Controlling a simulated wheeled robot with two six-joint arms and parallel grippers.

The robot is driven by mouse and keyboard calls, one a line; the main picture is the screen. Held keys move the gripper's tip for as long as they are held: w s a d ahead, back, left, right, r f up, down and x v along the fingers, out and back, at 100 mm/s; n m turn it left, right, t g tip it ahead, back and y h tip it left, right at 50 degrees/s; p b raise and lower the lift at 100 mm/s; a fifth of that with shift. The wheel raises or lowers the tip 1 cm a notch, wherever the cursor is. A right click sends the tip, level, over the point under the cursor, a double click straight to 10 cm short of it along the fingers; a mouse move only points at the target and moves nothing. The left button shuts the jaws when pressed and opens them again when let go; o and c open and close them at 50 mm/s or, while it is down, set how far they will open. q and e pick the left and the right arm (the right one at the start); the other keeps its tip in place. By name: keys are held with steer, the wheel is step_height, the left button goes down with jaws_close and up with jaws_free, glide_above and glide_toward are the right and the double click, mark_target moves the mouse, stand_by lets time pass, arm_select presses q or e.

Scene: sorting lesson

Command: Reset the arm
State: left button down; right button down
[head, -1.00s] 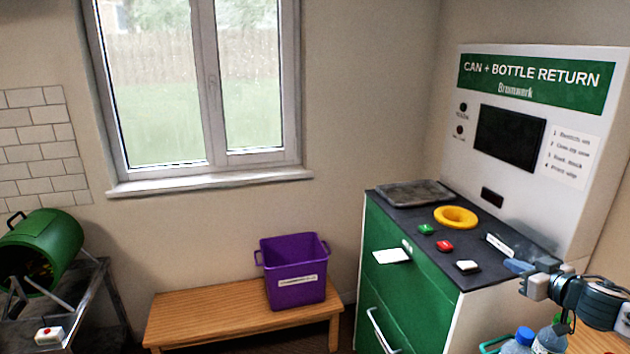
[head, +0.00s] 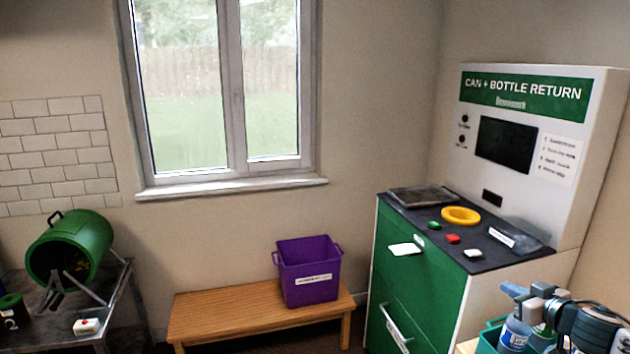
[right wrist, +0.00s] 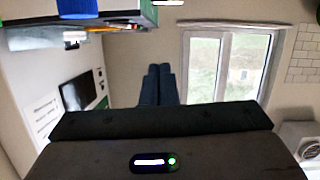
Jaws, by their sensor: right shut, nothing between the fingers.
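My right gripper (head: 514,291) is at the right of the head view, above a teal crate (head: 487,338) with bottles (head: 514,334). Its blue-grey fingers point left. In the right wrist view its two dark fingers (right wrist: 158,84) are together, with nothing between them. They stand out against the wall beside the window. My left gripper is in neither view.
The can and bottle return machine (head: 424,284) stands behind the right arm, with a yellow ring (head: 461,215) on its top. A purple bin (head: 309,287) stands on a wooden bench (head: 222,313). A green drum (head: 88,246) is on a table at left.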

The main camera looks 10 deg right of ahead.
steer(key=s+a+f+m+g+h, duration=0.1)
steer(key=s+a+f+g, duration=0.1)
steer(key=s+a+f, duration=0.55)
steer(key=s+a+f+m+g+h, duration=0.15)
steer(key=s+a+f, duration=0.3)
steer(key=f, duration=0.65)
steer(key=s+a+f+n+g, duration=0.15)
steer(key=s+a+g, duration=0.25)
steer(key=s+a, duration=0.5)
steer(key=s+a+f+g, duration=0.2)
steer(key=s+a+g, duration=0.2)
steer(key=s+a, duration=0.5)
steer(key=s+d+f+g, duration=0.1)
steer(key=d+f, duration=0.2)
steer(key=f, duration=1.2)
steer(key=s+d+f, duration=0.1)
steer(key=d+f, duration=0.1)
steer(key=f, duration=1.4)
steer(key=s+d+f+g, duration=0.1)
steer(key=s+f, duration=1.7)
steer(key=f, duration=0.1)
steer(key=shift+s+d+y, duration=0.25)
steer(key=shift+y, duration=0.2)
